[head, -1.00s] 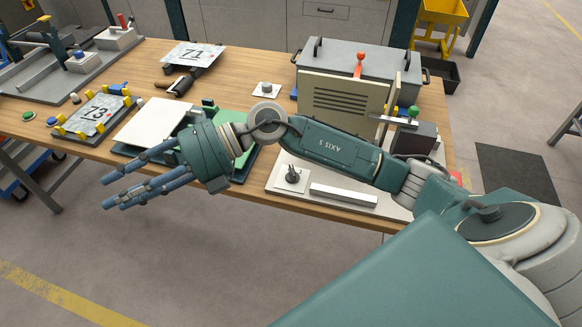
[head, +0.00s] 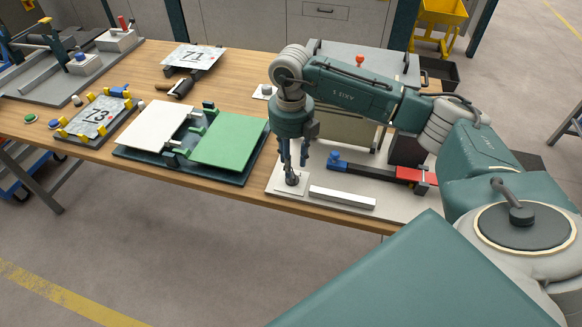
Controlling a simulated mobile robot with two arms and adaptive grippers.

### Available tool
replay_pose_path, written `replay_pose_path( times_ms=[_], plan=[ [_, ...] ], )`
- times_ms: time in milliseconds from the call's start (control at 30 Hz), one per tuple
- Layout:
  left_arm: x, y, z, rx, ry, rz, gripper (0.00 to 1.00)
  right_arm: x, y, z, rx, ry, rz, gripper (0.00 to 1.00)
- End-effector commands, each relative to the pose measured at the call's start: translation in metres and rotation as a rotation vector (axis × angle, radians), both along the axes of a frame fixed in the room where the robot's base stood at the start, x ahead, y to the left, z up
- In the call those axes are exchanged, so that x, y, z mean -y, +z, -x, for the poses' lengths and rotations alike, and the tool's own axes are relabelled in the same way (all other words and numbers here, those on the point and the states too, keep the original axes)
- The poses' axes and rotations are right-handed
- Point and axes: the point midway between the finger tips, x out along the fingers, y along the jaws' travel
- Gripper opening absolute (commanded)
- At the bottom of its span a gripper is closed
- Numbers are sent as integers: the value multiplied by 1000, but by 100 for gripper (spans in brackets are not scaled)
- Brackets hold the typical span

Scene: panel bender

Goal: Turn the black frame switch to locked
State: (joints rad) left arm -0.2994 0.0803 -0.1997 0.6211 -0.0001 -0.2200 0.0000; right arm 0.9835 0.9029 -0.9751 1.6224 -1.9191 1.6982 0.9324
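A small dark switch (head: 292,180) sits on a white square plate near the front edge of the table, on the light grey base of the bender. My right gripper (head: 295,162) points straight down just above it, with its fingers parted and a gap showing between them. The fingertips are at or very close to the top of the switch and partly hide it. I cannot tell whether they touch it, nor which way the switch is turned. My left gripper is not in view.
A silver bar (head: 342,198) lies right of the switch. A red and blue bar part (head: 400,173) is behind it, and the grey machine box (head: 345,60) stands behind my arm. A green panel (head: 230,140) and a white panel (head: 155,126) lie to the left.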

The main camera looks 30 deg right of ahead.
Motion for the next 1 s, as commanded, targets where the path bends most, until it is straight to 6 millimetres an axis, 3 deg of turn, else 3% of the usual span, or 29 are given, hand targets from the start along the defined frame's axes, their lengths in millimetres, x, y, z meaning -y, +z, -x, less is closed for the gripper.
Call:
replay_pose_path(
  times_ms=[300,633,800,1000],
  plan=[
    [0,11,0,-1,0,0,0,-1,-39,0,1,0,-2,35],
    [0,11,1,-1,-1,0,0,-1,-43,0,2,2,-2,35],
    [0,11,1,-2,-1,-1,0,-1,-43,0,1,2,-3,2],
    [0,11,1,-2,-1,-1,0,-1,-42,0,2,0,-2,0]
  ],
)
